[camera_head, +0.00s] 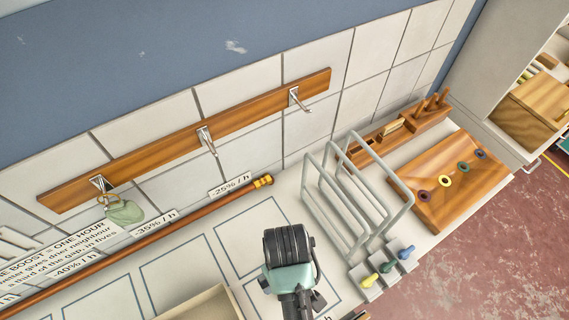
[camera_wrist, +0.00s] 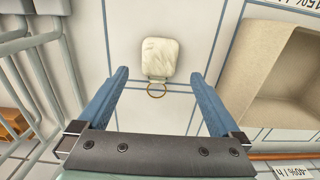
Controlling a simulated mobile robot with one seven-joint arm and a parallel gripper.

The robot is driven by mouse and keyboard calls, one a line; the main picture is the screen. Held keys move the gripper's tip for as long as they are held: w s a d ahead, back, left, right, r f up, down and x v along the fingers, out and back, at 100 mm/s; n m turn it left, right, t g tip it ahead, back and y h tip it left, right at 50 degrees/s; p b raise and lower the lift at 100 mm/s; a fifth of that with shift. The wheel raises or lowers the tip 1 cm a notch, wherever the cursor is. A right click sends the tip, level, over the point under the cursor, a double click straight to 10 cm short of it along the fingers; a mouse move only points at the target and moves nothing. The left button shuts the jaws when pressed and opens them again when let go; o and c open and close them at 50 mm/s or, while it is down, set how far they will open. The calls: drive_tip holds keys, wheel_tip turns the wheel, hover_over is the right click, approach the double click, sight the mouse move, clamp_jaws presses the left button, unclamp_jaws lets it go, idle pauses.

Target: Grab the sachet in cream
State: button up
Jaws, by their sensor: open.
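The cream sachet (camera_wrist: 159,58) lies on the pale, blue-lined surface in the wrist view, with a small brass-coloured ring (camera_wrist: 156,91) at its near end. My gripper (camera_wrist: 159,76) is open, with its two blue fingers either side of the sachet in the picture and a gap on both sides. Nothing is held. I cannot tell how far above the surface the fingertips are. In the head view my own arm (camera_head: 289,255) stands over the worktop, and the cream sachet is not visible there. A green sachet (camera_head: 124,212) hangs from the leftmost wall hook.
A beige open bin (camera_wrist: 240,88) stands right of the gripper in the wrist view. A grey wire rack (camera_head: 357,192) stands close by on the other side.

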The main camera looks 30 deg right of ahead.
drive_tip(key=shift+f+p, duration=0.55)
drive_tip(key=shift+f, duration=2.25)
drive_tip(key=c, duration=1.3)
